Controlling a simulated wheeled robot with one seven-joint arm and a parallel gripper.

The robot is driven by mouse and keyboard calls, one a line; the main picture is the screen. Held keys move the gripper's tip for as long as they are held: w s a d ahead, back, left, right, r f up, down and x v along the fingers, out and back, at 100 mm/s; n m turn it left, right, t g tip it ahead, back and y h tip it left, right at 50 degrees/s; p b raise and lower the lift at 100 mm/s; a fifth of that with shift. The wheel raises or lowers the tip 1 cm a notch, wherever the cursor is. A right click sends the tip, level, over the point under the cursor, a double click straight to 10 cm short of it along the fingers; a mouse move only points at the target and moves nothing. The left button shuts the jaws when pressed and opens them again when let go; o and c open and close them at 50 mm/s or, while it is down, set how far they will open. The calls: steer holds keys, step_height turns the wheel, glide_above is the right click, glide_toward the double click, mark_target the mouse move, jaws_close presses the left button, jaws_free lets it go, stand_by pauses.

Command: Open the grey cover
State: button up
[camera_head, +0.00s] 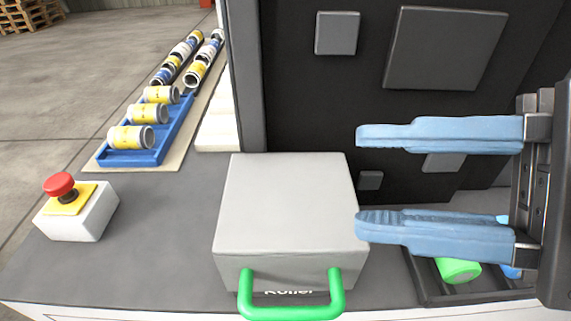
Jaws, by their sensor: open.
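The grey cover (287,205) is a box-shaped lid on the dark worktop, in the middle of the head view. It looks closed, and what lies under it is hidden. A green handle (291,312) is fixed to its front face, below partly readable lettering. My gripper (360,178) comes in from the right with its two blue fingers apart and nothing between them. In the picture the lower fingertip overlaps the right edge of the cover. I cannot tell whether they touch. The handle lies below and to the left of the fingers.
A red emergency button on a box (77,222) stands at the left. A blue tray (125,156) with yellow cans lies behind it. A dark panel (290,100) rises behind the cover. A dark tray (430,292) with a green can (458,270) sits at the lower right.

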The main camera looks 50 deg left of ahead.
steer(key=shift+w+d, duration=0.15)
steer(key=shift+d, duration=0.1)
